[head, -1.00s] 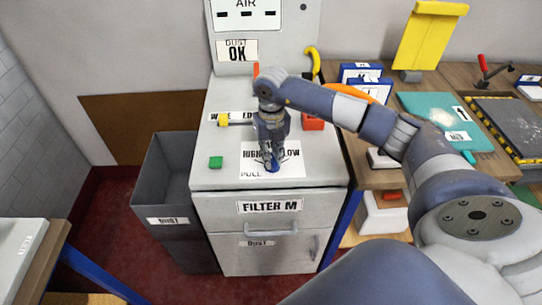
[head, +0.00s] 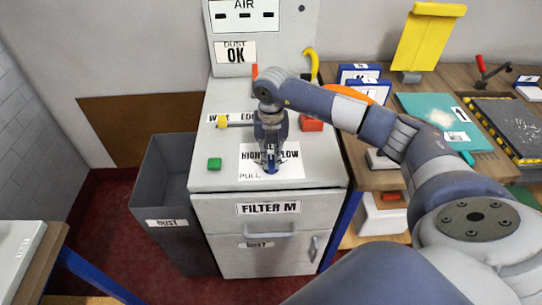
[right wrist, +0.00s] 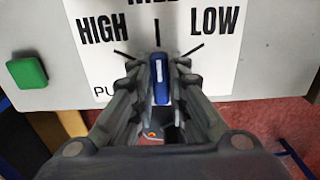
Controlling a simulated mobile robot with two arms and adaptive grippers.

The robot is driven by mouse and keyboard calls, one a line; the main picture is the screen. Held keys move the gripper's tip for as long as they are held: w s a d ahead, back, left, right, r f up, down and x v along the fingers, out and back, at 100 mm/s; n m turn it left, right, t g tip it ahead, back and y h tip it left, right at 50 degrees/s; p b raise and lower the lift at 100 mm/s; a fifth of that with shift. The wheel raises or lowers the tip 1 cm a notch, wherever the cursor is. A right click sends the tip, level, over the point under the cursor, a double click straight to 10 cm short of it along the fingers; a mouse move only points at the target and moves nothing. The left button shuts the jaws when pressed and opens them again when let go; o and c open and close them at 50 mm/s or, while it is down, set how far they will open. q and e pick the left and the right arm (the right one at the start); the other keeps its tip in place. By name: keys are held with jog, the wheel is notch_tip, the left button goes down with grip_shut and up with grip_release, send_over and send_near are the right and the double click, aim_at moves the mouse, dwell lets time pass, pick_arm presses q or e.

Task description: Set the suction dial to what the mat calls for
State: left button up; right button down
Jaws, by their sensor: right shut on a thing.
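The suction dial (right wrist: 159,82) is a blue knob with a white line, on a white HIGH/LOW label (right wrist: 80,62) on top of the filter cabinet. In the right wrist view its white line points at the middle tick, between HIGH and LOW; the middle word is cut off. My right gripper (head: 271,166) is shut on the dial, a finger on each side (right wrist: 158,88). A teal mat (head: 420,107) with a pale patch lies on the right bench; its small card (head: 457,138) is too small to read. My left gripper is not in view.
A green button (head: 214,164), a yellow knob (head: 222,121) and a red block (head: 311,124) are on the cabinet top. A grey dust bin (head: 165,185) stands at left. A dark mat (head: 512,122) with a yellow-black striped border lies far right.

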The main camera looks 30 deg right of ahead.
aim_at(271, 159)
jog(key=shift+w+r, duration=0.1)
jog(key=c, duration=1.6)
grip_release()
jog(key=shift+o, duration=0.2)
notch_tip(271, 159, up, 12)
